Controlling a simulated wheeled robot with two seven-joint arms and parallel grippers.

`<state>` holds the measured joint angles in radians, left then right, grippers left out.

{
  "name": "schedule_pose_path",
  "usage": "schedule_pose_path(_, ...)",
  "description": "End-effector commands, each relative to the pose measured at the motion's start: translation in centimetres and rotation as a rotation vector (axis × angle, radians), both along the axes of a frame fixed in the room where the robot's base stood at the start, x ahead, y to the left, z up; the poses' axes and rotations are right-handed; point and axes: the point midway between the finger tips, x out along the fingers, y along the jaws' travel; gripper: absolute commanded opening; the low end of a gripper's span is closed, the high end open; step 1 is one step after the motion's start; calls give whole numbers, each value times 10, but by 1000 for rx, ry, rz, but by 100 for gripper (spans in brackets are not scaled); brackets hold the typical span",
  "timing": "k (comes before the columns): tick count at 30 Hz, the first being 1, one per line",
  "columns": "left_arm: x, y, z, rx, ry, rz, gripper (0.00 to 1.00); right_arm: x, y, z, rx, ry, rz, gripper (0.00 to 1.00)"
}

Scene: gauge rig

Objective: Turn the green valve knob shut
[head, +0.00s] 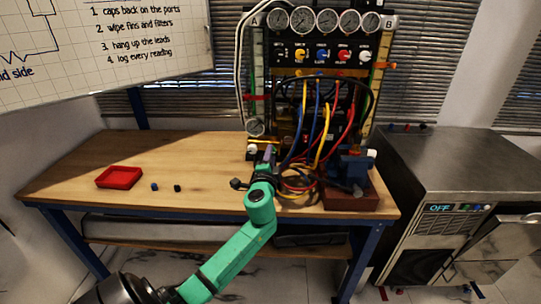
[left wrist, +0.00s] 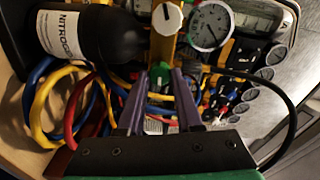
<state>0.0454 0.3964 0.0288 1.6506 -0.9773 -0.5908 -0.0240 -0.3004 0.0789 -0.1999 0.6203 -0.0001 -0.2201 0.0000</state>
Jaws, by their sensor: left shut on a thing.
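My left gripper (head: 267,156) reaches the front of the gauge rig from below, at the lower left of its board. A white knob with a dark pointer line (left wrist: 167,18) lies beyond the fingertips, next to a round gauge (left wrist: 209,26). The rig's board (head: 317,50) carries a row of gauges and coloured knobs. My right gripper is not in view.
Blue, yellow and red hoses (head: 318,118) hang close to the right of my gripper. A black nitrogen bottle (left wrist: 85,35) shows in the left wrist view. A blue vise (head: 352,166) stands right. A red tray (head: 119,177) lies on the bench (head: 75,170), whose left part is mostly clear.

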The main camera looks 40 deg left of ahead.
Motion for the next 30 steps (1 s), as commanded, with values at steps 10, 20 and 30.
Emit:
schedule_pose_path(10,0,0,-2,56,40,1,0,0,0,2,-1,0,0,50)
schedule_pose_path(20,0,0,-2,57,41,0,0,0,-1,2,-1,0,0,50)
schedule_pose_path(30,0,0,-1,57,38,0,64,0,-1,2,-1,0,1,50)
